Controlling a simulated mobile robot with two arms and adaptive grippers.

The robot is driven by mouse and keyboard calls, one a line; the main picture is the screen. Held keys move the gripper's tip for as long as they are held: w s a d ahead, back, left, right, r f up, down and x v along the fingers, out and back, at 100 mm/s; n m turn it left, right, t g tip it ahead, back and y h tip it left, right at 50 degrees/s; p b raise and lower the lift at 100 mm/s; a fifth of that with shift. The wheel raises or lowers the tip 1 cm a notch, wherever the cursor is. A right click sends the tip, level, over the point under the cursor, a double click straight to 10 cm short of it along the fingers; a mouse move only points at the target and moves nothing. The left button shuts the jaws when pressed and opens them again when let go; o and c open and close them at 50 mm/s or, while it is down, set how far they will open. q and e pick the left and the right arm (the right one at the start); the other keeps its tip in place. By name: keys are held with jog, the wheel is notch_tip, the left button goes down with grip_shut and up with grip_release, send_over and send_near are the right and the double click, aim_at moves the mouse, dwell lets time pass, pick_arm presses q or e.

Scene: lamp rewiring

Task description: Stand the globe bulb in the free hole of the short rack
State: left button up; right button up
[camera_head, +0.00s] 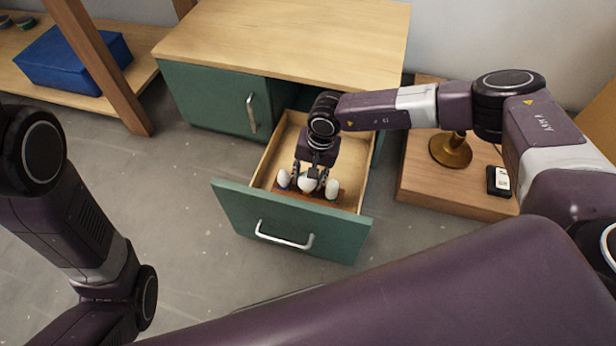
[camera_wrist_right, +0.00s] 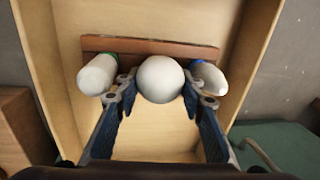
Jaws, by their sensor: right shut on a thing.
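The globe bulb (camera_wrist_right: 160,79) is white and round. My right gripper (camera_head: 309,173) is shut on it, with one finger on each side in the right wrist view. The short rack (camera_wrist_right: 150,46), a reddish-brown strip, lies inside the open drawer. A white bulb with a green base (camera_wrist_right: 98,74) stands at its left in the wrist view, and one with a blue base (camera_wrist_right: 208,77) at its right. The globe is between these two, in line with the rack's middle. Its base and the hole are hidden, so I cannot tell whether it is seated. My left gripper is out of view.
The drawer (camera_head: 292,238) has a green front, and its wooden walls stand close around the rack. The green cabinet (camera_head: 208,98) is behind it. A low wooden platform (camera_head: 430,190) with a brass lamp base (camera_head: 451,150) is to the right. A blue box (camera_head: 72,58) sits far left.

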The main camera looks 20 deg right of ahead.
jog(key=o, duration=1.4)
jog(key=shift+c, duration=0.2)
notch_tip(320, 180, up, 12)
jog(key=d, duration=0.1)
jog(key=shift+s+d, duration=0.3)
jog(key=shift+s, duration=0.15)
jog(key=shift+f, duration=0.15)
